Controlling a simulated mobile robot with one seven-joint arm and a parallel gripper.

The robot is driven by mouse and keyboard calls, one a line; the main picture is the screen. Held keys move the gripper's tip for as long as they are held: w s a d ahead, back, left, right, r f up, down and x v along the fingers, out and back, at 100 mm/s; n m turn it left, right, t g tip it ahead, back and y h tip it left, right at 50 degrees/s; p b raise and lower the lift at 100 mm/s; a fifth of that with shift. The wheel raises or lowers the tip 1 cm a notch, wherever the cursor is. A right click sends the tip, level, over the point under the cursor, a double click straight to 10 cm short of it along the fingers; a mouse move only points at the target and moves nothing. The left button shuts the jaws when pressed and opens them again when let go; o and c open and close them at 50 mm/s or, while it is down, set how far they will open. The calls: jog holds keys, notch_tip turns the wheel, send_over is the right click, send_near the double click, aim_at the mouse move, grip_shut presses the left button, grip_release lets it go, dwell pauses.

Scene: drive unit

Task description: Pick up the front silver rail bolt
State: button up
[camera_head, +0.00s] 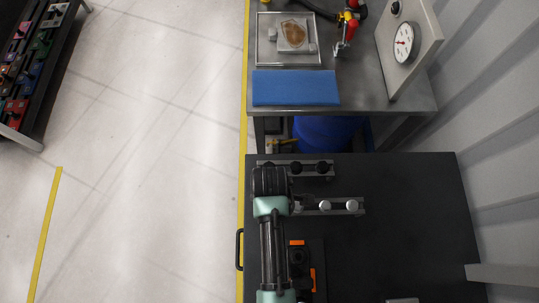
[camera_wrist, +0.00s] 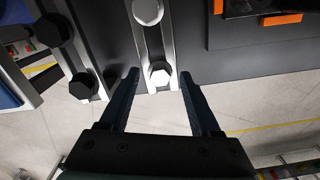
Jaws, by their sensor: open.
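A silver hex-headed rail bolt (camera_wrist: 160,74) stands near the end of a pale metal rail (camera_wrist: 153,45) in the wrist view. A second silver bolt (camera_wrist: 148,11) is farther along the same rail. My gripper (camera_wrist: 159,72) is open, with one dark finger on each side of the nearer bolt and visible gaps between. Whether the fingertips are down at the bolt's height is unclear. In the head view, silver bolts (camera_head: 325,206) show on the rail, and my arm covers its left end.
A parallel rail carries black bolts (camera_wrist: 83,86), close to the left finger. A dark panel with orange parts (camera_head: 297,243) lies beside my arm. The black table (camera_head: 420,230) is clear on the right. A steel bench with a blue mat (camera_head: 296,87) stands beyond.

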jog(key=shift+c, duration=0.3)
grip_shut()
dwell(0.3)
notch_tip(320, 180, up, 10)
jog(key=shift+r, duration=0.2)
dwell(0.4)
jog(key=shift+s, duration=0.1)
